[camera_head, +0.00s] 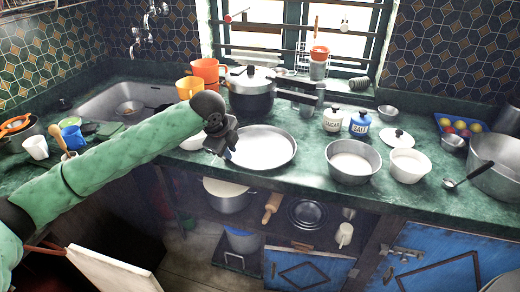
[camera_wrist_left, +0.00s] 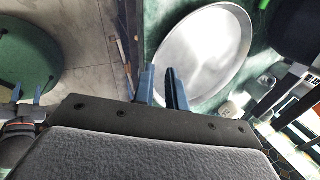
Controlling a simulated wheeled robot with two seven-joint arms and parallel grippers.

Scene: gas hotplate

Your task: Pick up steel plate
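The steel plate (camera_head: 265,147) is a round, shallow, shiny dish lying flat on the green counter, in front of the dark pressure cooker. It also shows in the left wrist view (camera_wrist_left: 205,55). My left gripper (camera_head: 227,154) is over the plate's left edge in the head view. In the left wrist view its two blue fingers (camera_wrist_left: 162,86) are parted with nothing between them, close to the rim; I cannot tell if they touch it. My right gripper (camera_wrist_left: 27,92) shows only at the left of the wrist view, fingers apart and empty, away from the plate.
The pressure cooker (camera_head: 252,90) and orange mugs (camera_head: 207,72) stand behind the plate. A steel bowl (camera_head: 352,161) and a white bowl (camera_head: 408,164) stand to its right. The sink (camera_head: 125,101) is at the back left. Counter between plate and steel bowl is clear.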

